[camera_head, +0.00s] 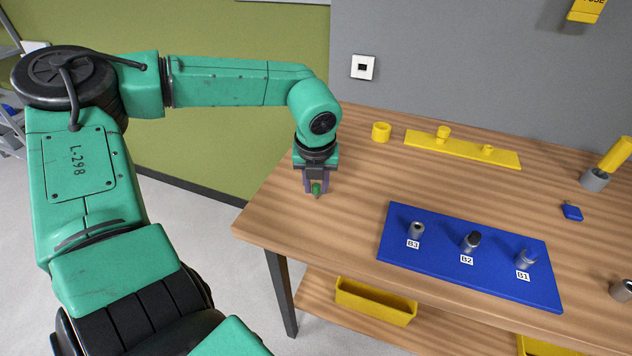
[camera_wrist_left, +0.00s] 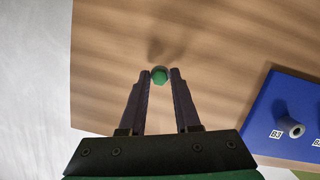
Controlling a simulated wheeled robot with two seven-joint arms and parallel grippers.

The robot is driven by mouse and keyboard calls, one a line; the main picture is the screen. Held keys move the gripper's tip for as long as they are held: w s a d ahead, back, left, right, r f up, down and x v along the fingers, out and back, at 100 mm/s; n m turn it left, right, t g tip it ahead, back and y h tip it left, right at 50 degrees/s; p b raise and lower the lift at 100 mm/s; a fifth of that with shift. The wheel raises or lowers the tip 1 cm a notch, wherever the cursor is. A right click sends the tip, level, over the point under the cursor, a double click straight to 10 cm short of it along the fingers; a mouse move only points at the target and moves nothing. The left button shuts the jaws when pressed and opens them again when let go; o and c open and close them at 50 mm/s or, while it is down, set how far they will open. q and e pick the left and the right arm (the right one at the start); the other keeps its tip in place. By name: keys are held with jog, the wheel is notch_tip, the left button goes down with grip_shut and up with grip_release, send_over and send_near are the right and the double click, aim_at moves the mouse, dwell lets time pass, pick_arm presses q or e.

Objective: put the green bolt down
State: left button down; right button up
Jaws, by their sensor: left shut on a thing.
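My left gripper (camera_head: 314,186) hangs pointing down over the left part of the wooden table (camera_head: 270,218). It is shut on the green bolt (camera_head: 317,188), which shows between the fingertips. In the left wrist view the green bolt (camera_wrist_left: 160,76) sits between the two dark fingers, with a grey rim around its green hexagonal top. Bare wood lies below it; I cannot tell whether the bolt touches the table. My right gripper is not in view.
A blue board (camera_head: 400,244) with posts labelled B3, B2 and B1 lies to the right. A yellow bar (camera_head: 465,150) and a yellow ring (camera_head: 381,131) are at the back. A small blue item (camera_head: 572,211) is further right. The wood around my gripper is clear.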

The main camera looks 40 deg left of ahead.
pick_arm(q)
jog(key=c, duration=0.6)
grip_release()
jog(key=shift+r, duration=0.1)
jog(key=b+v, duration=0.1)
jog(key=v, duration=1.1)
